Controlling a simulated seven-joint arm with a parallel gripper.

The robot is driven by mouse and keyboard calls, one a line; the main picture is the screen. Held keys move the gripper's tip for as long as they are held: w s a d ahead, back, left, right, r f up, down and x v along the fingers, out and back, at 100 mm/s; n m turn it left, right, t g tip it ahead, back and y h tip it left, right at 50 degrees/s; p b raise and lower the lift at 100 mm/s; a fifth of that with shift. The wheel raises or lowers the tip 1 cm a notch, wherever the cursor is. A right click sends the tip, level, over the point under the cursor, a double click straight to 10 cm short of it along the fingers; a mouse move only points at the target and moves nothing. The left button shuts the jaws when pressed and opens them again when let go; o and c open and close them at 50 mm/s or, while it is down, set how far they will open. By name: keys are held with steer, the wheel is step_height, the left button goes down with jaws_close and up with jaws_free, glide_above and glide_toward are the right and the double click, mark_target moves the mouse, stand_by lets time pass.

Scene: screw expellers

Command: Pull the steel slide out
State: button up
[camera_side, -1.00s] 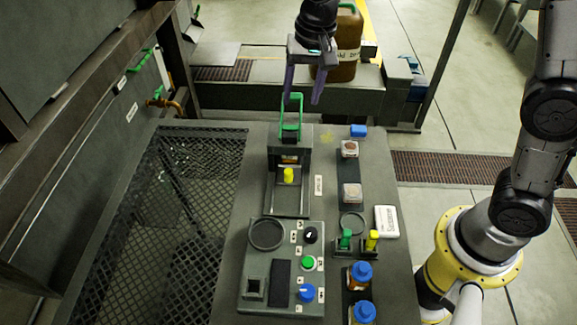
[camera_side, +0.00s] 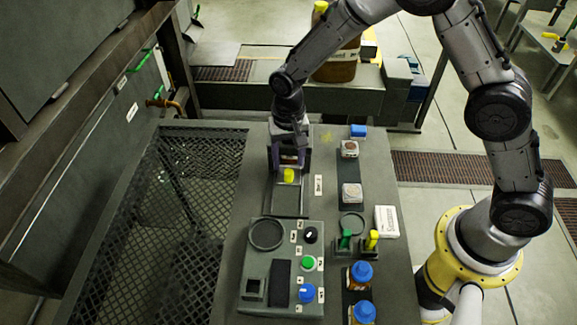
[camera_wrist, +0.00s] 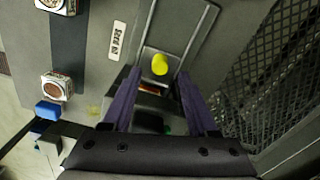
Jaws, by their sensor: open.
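The steel slide (camera_side: 289,199) appears as a flat grey strip between two rails on the bench; I cannot tell the moving part from its guide. A yellow knob (camera_side: 289,175) stands upright at its far end, and shows also in the wrist view (camera_wrist: 159,64). My gripper (camera_side: 289,160) is open and points down over the dark frame behind the knob. In the wrist view its purple fingers (camera_wrist: 160,76) stand apart, on either side of the frame, with the knob just beyond the tips. The green handle on the frame is almost wholly hidden by my gripper.
A control panel (camera_side: 250,284) with knobs stands in front of the slide. To the right are sample boxes (camera_side: 351,193), green and yellow tools (camera_side: 371,242) and blue-capped bottles (camera_side: 361,276). A mesh grate (camera_side: 180,225) lies left.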

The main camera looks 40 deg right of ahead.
mark_target(288, 171)
steer(key=shift+f, duration=1.65)
jaws_close()
